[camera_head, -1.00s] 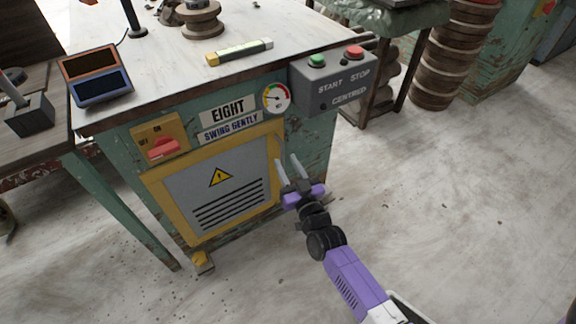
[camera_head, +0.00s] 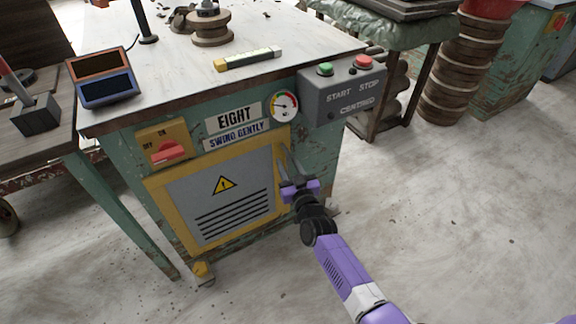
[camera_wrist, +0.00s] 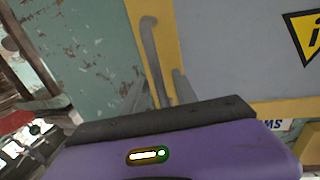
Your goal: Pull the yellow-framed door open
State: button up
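The yellow-framed door (camera_head: 180,225) on the green machine cabinet is closed. It has a grey panel with a warning triangle and dark slots. A slim bar handle (camera_wrist: 152,55) stands upright on the yellow frame in the wrist view. My gripper (camera_head: 286,150) is at the right side of the door in the head view. In the wrist view its two fingers (camera_wrist: 158,92) are apart, one on each side of the handle's lower part. I cannot tell whether either finger touches it. In the head view the fingers partly cover the handle area.
A grey start-stop box (camera_head: 342,92) juts from the cabinet's top right corner. The floor (camera_head: 450,220) to the right is clear.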

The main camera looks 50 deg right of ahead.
grip_shut()
dwell(1.4)
